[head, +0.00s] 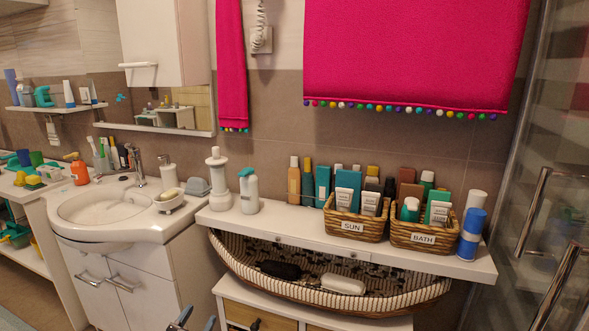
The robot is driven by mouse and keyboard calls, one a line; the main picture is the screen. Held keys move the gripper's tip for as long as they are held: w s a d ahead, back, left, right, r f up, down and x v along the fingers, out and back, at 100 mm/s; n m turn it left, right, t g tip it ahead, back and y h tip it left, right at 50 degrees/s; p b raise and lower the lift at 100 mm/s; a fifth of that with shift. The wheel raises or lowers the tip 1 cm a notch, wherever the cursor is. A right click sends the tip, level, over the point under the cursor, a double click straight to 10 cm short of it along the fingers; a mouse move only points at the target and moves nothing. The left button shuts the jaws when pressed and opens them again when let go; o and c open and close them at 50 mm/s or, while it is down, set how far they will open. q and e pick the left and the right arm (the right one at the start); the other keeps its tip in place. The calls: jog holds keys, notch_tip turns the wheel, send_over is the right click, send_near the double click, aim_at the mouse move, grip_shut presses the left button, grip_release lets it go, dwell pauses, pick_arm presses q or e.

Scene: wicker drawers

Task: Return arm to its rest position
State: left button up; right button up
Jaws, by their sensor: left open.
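My left gripper (198,320) shows only at the bottom edge, just left of the wooden drawers (245,315) and in front of the white sink cabinet (155,285). Its two fingertips are apart, with nothing visible between them. The rest of the left arm is out of frame. My right gripper is not in view. A large striped, fabric-lined wicker basket (425,293) rests above the drawers and holds a dark item (280,270) and a white item (343,284).
A white shelf (300,228) above the basket carries bottles and two small wicker baskets labelled SUN (352,227) and BATH (422,239). A sink (100,207) stands at left. A glass door with metal handles (535,210) bounds the right side.

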pick_arm(q)
jog(key=s+a+f+n+g+y+b, duration=0.1)
jog(key=s+f+g+y+b, duration=0.1)
jog(key=s+f, duration=0.55)
jog(key=s+a+f+n+g+y+b, duration=0.2)
jog(key=s+f+g, duration=0.15)
jog(key=s, duration=0.75)
jog(key=s+a+f+n+g+y+b, duration=0.1)
jog(key=s+f+y+b, duration=0.15)
jog(key=s+f, duration=0.5)
jog(key=s+r+g+b, duration=0.2)
jog(key=s+g, duration=0.1)
jog(key=s, duration=0.8)
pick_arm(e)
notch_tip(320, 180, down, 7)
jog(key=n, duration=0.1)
pick_arm(q)
notch_tip(320, 180, up, 10)
jog(key=n+p, duration=0.1)
jog(key=p, duration=1.1)
jog(key=shift+n+t, duration=0.3)
jog(key=shift+t, duration=0.05)
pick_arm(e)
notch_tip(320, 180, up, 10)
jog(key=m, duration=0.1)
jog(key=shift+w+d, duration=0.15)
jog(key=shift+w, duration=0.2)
